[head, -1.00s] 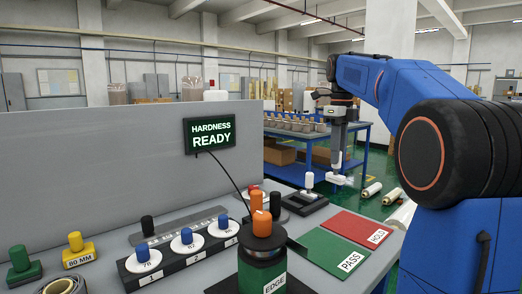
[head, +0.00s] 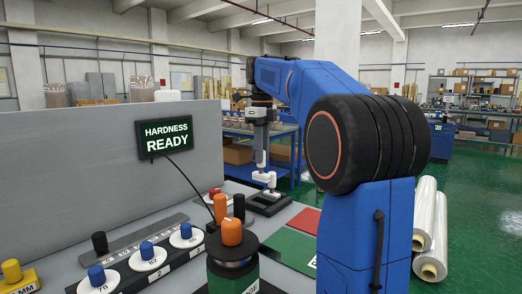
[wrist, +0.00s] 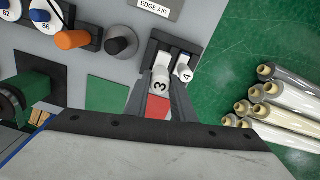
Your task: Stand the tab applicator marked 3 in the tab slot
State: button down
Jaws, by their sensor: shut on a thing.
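My gripper (wrist: 160,104) is shut on the white tab applicator marked 3 (wrist: 160,82), which lies between its two fingers in the wrist view. The black holder with the slots (wrist: 152,48) is just beyond it. A second white applicator, marked 4 (wrist: 183,73), stands in the right part of that holder, close beside the 3. In the head view my gripper (head: 262,160) points down over the holder (head: 281,207), with the white held applicator (head: 264,177) at its tip. I cannot tell whether the held applicator touches the holder; its foot is hidden.
A red mat (head: 305,219) and a green mat (head: 290,246) lie in front of the holder. An orange-topped green tester (head: 232,255) stands at the near side. Wrapped rolls (wrist: 277,103) lie on the floor at right.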

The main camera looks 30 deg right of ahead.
aim_at(262, 173)
jog(key=shift+f, duration=2.35)
jog(key=shift+f, duration=2.2)
jog(key=c, duration=1.4)
grip_release()
jog(key=shift+c, duration=0.2)
notch_tip(262, 173, up, 17)
jog(key=shift+r, duration=0.2)
